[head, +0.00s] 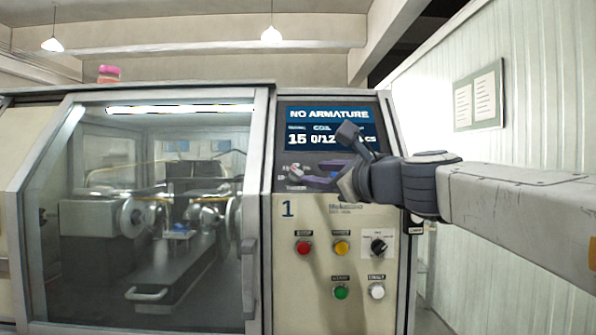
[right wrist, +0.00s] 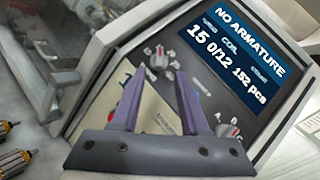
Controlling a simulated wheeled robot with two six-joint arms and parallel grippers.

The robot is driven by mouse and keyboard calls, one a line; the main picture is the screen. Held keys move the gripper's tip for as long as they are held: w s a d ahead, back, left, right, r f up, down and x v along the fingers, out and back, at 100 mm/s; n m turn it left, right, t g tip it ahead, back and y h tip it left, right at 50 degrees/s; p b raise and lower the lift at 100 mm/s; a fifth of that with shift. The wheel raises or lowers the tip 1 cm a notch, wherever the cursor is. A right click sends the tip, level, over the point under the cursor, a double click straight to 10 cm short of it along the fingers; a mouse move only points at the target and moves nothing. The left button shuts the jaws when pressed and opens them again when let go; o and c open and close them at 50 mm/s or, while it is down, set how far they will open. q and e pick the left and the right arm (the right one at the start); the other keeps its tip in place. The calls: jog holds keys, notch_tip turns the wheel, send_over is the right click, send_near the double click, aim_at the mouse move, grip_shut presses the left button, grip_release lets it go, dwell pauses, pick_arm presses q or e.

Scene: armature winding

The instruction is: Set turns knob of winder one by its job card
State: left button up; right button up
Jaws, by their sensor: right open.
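Winder one (head: 287,235) carries a big "1" and a dark control panel under its display (head: 328,128). The display reads "NO ARMATURE", 15, coil 0/12; the right wrist view (right wrist: 236,60) adds 152 pcs. A pale knob with a red mark, apparently the turns knob (right wrist: 158,58), sits on the panel; in the head view it is small (head: 295,169). My right gripper (head: 313,174) is open, its purple fingers pointing at this knob. In the right wrist view the fingertips (right wrist: 158,74) lie either side of it; contact cannot be told. My left gripper is not in view. No job card is readable.
A second knob (right wrist: 228,131) with letters around it is right of the fingers. Below are red (head: 304,247), yellow (head: 342,247), green (head: 341,292) and white (head: 376,291) buttons and a black selector (head: 378,246). A glazed enclosure (head: 150,235) stands left. Framed sheets (head: 478,97) hang right.

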aim_at(299, 171)
jog(key=p+x, duration=0.1)
jog(key=x, duration=0.6)
jog(key=shift+w+a, duration=0.15)
jog(key=shift+w, duration=0.1)
grip_shut()
jog(key=shift+p, duration=0.3)
jog(key=shift+r+n+g+p, duration=0.2)
jog(key=shift+n+g+p, duration=0.3)
jog(key=shift+n+p, duration=0.35)
jog(key=n+g+p, duration=0.1)
jog(key=n+p, duration=0.1)
jog(key=p, duration=0.1)
jog(key=n+g+y+p, duration=0.1)
jog(key=n+g+p, duration=0.1)
jog(key=p, duration=0.1)
jog(key=n+g+p, duration=0.2)
jog(key=shift+w+r+n+p, duration=0.15)
jog(key=shift+r+n+p, duration=0.15)
jog(key=shift+p, duration=0.1)
jog(key=shift+f+n+g+p, duration=0.2)
jog(key=shift+n+g+p, duration=0.6)
jog(key=shift+p, duration=0.45)
